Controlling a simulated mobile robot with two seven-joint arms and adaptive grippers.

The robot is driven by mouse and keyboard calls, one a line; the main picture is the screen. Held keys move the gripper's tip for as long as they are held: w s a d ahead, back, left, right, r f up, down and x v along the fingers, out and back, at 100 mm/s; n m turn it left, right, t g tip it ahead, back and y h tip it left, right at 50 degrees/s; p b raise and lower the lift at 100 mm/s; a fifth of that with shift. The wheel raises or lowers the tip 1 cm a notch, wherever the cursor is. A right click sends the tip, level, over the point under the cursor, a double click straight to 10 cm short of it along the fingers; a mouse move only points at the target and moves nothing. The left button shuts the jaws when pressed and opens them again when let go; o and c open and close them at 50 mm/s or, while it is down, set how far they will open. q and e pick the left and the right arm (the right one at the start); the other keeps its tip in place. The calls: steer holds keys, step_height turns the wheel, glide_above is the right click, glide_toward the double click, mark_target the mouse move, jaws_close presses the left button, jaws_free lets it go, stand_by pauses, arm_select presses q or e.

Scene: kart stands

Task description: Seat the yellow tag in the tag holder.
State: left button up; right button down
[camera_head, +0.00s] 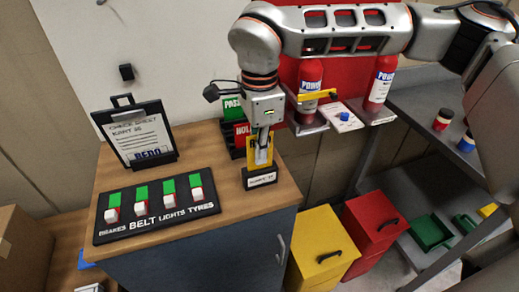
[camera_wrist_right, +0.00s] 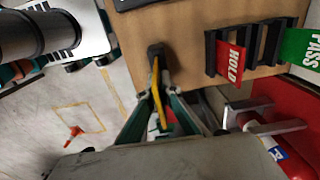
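The yellow tag (camera_head: 251,160) stands upright at the tag holder (camera_head: 262,180), a small black block with a white label on the wooden stand top. In the right wrist view the tag (camera_wrist_right: 157,88) shows edge-on as a thin yellow strip, its far end at the dark holder (camera_wrist_right: 155,51). My right gripper (camera_head: 262,156) points down over the holder, its fingers on either side of the tag and closed in on it. The wrist view also shows the fingertips (camera_wrist_right: 157,92) at the tag. The tag's lower end is partly hidden, so its depth in the holder is unclear. My left gripper is out of view.
A rack with a red HOLD card (camera_head: 242,132) and green PASS card (camera_head: 233,107) stands close behind the holder. A black switch panel (camera_head: 157,206) and a clipboard (camera_head: 137,135) are to the left. Red bottles (camera_head: 310,77) stand on a shelf to the right.

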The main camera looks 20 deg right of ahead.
steer(key=shift+f+b, duration=0.65)
steer(key=shift+f, duration=0.6)
steer(key=c, duration=2.2)
jaws_free()
step_height(320, 180, up, 12)
steer(key=shift+r, duration=0.1)
